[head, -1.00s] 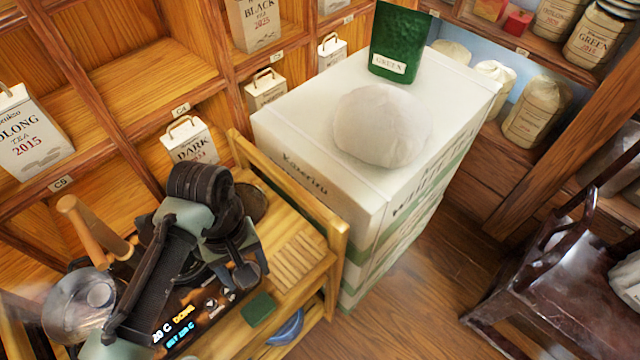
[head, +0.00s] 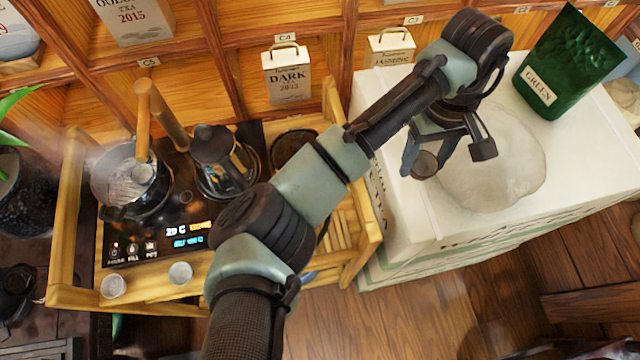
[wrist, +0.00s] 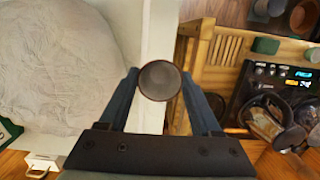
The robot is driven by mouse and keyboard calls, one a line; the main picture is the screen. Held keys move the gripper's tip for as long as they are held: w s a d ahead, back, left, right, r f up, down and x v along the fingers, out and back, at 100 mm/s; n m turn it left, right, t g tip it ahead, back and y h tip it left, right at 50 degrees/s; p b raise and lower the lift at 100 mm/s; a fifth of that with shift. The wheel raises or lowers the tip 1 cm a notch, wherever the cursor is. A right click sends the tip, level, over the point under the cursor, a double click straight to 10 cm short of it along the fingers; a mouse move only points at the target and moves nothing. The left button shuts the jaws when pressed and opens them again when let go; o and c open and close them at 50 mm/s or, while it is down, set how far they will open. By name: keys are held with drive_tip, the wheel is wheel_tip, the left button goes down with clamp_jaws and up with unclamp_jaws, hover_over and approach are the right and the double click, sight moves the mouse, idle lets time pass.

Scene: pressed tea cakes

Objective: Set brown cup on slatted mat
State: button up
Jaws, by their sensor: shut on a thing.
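My gripper (head: 445,152) is shut on the brown cup (head: 424,163), held over the near left part of the white box top. In the wrist view, the cup (wrist: 160,80) sits between both fingers, its round dark end facing the camera. The slatted mat (head: 341,228) lies at the right end of the wooden cart, partly hidden behind my arm in the head view. It shows more clearly in the wrist view (wrist: 222,48), right of the cup and apart from it. I see nothing on its visible slats.
A pale round lump (head: 505,165) and a green tea packet (head: 570,62) sit on the white box (head: 450,215). The cart's raised wooden end rail (head: 366,225) stands between box and mat. A lit hob (head: 165,240) with a pot (head: 135,185) is left of the mat.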

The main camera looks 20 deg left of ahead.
drive_tip(key=s+a+f+n, duration=0.1)
drive_tip(key=a+n, duration=0.1)
drive_tip(key=n, duration=0.2)
drive_tip(key=a+f+n, duration=0.1)
drive_tip(key=a+n, duration=0.2)
drive_tip(key=n, duration=0.1)
drive_tip(key=s+a+f+n+t, duration=0.1)
drive_tip(key=a+n, duration=0.2)
drive_tip(key=n, duration=0.1)
drive_tip(key=shift+s+a+f+h, duration=0.15)
drive_tip(key=shift+s+a+h, duration=0.05)
drive_tip(key=shift+s+h, duration=0.15)
drive_tip(key=s+a+f+n+t, duration=0.1)
drive_tip(key=s+a+f+n, duration=0.7)
drive_tip(key=s, duration=0.3)
drive_tip(key=f, duration=0.2)
drive_tip(key=a+f, duration=0.1)
drive_tip(key=f, duration=0.2)
drive_tip(key=shift+s, duration=0.15)
drive_tip(key=shift+f, duration=2.1)
drive_tip(key=shift+f, duration=0.2)
drive_tip(key=o, duration=1.3)
drive_tip(key=shift+o, duration=0.2)
